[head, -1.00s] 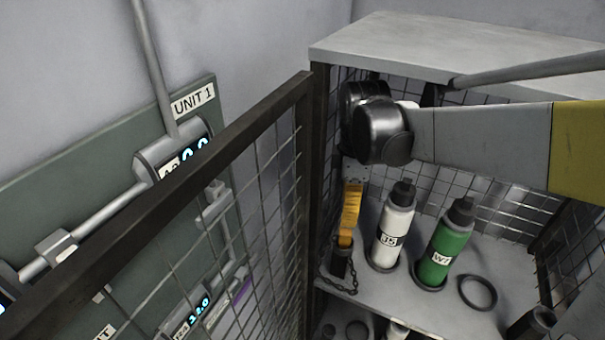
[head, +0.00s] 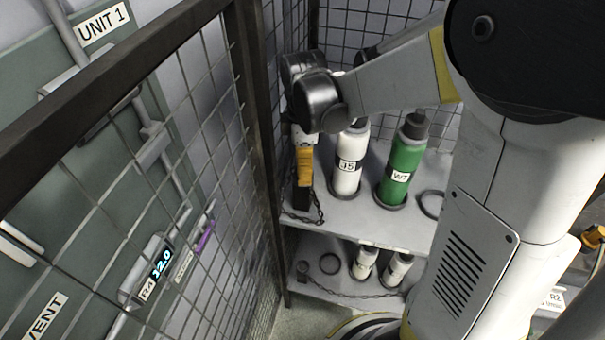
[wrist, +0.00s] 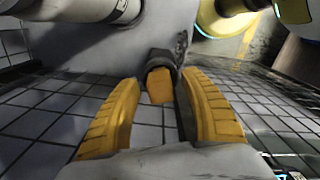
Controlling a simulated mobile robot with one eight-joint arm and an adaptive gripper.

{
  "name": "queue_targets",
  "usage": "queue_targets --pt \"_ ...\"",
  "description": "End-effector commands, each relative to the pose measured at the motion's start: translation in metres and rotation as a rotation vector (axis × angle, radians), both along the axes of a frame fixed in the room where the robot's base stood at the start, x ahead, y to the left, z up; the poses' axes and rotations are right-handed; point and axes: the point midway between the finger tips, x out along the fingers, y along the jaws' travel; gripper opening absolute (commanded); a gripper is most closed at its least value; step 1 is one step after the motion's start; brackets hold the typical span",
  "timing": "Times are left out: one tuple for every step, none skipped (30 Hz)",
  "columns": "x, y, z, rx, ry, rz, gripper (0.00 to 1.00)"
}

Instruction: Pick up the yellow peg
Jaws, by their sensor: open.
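In the wrist view the yellow peg (wrist: 160,88) shows its end in a dark holder (wrist: 161,62), between the two yellow-orange fingers of my gripper (wrist: 160,104). The fingers are open, one on each side of the peg, with gaps visible; I cannot tell how deep the peg lies between them. In the head view my gripper (head: 304,178) points down at the left end of the upper shelf, just above the dark holder (head: 301,199). There I cannot tell the peg apart from the similarly coloured fingers.
Right of the holder stand a white bottle (head: 347,178) marked J5 and a green bottle (head: 399,165) marked W7. A chain (head: 317,211) hangs by the holder. A mesh panel (head: 190,150) is close on the left. Small bottles (head: 364,263) stand on the lower shelf.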

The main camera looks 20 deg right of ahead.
Motion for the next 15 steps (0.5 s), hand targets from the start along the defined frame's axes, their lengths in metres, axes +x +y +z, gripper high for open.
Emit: queue_targets --pt "-0.0001 0.0001 0.0006 0.000 0.000 0.000 0.52" --pt "-0.0001 0.0001 0.0010 0.000 0.000 0.000 0.52" --pt "-0.0001 0.0001 0.0012 0.000 0.000 0.000 0.52" --pt "-0.0001 0.0001 0.0013 0.000 0.000 0.000 0.52" --pt "-0.0001 0.0001 0.0013 0.000 0.000 0.000 0.48" --pt "-0.0001 0.0001 0.0014 0.000 0.000 0.000 0.35" --pt "-0.0001 0.0001 0.0014 0.000 0.000 0.000 0.26" --pt "-0.0001 0.0001 0.0014 0.000 0.000 0.000 0.17" --pt "-0.0001 0.0001 0.0014 0.000 0.000 0.000 0.05" --pt "-0.0001 0.0001 0.0014 0.000 0.000 0.000 0.00" --pt "-0.0001 0.0001 0.0014 0.000 0.000 0.000 0.00" --pt "-0.0001 0.0001 0.0014 0.000 0.000 0.000 0.00" --pt "-0.0002 0.0002 0.0014 0.000 0.000 0.000 0.00" --pt "-0.0002 0.0002 0.0014 0.000 0.000 0.000 0.00" --pt "-0.0002 0.0002 0.0014 0.000 0.000 0.000 0.00"
